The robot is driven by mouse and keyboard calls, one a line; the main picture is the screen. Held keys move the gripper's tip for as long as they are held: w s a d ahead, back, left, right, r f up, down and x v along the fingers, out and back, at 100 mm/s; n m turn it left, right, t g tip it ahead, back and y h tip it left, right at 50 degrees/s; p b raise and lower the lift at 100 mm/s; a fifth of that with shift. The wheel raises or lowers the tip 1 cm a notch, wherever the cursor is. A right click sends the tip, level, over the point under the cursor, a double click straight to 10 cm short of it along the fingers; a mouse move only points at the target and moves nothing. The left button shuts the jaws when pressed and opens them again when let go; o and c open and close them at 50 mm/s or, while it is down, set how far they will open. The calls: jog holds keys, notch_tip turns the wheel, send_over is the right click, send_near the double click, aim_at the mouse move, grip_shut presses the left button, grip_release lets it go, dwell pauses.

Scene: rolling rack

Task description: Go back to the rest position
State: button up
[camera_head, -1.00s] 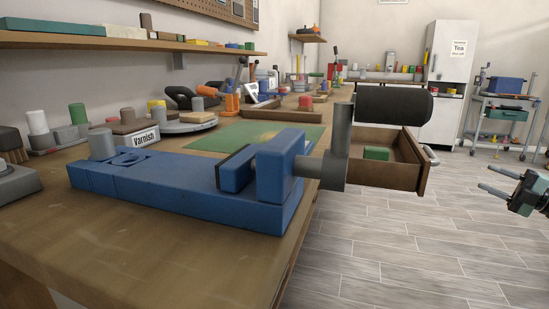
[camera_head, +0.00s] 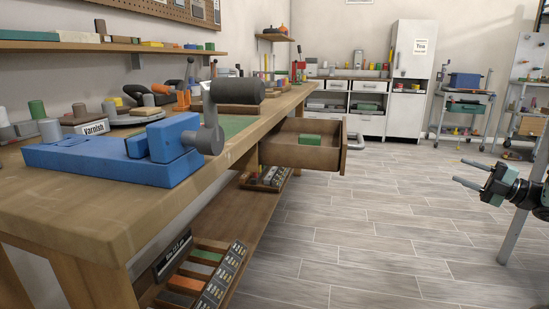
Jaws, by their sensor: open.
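My gripper (camera_head: 463,172) is at the right edge of the head view. Its two fingers point left and stand apart with nothing between them. It hangs in free air over the grey floor, well to the right of the workbench and its open drawer. Part of my arm is cut off by the right edge of the picture.
A wooden workbench (camera_head: 84,222) runs along the left, with a blue vise (camera_head: 110,166) on its near end. An open drawer (camera_head: 300,156) with a green block (camera_head: 310,140) juts into the aisle. A rolling rack (camera_head: 463,118) and white cabinet (camera_head: 410,75) stand behind. The floor (camera_head: 385,235) is clear.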

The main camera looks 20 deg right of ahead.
jog(key=w+a+r+m+h, duration=0.2)
jog(key=w+a+m+h, duration=0.2)
jog(key=w, duration=0.3)
jog(key=w+a+r+m+h, duration=0.1)
jog(key=w+a+m+h, duration=0.3)
jog(key=w, duration=0.4)
jog(key=w+a+f+m+g+h, duration=0.1)
jog(key=a+m+g+h, duration=0.25)
jog(key=a+m, duration=0.55)
jog(key=s+a+f+m+g, duration=0.2)
jog(key=s+a+f+g, duration=0.15)
jog(key=s+a, duration=0.5)
jog(key=s+a+f+m+g, duration=0.2)
jog(key=s+a+m+g, duration=0.15)
jog(key=s+a, duration=0.5)
jog(key=s+a+f+m+g, duration=0.1)
jog(key=s+a+f+g, duration=0.25)
jog(key=s+a, duration=0.5)
jog(key=s+a+r+n+g+y, duration=0.1)
jog(key=s+a+r+n+g, duration=0.15)
jog(key=s+a+n, duration=0.85)
jog(key=s+a+r+m+p, duration=0.1)
jog(key=a+r+m+p, duration=0.1)
jog(key=r+p, duration=1.2)
jog(key=s+a+r+m+p, duration=0.1)
jog(key=a+r+p, duration=0.3)
jog(key=r+p, duration=1.1)
jog(key=shift+a+m, duration=0.35)
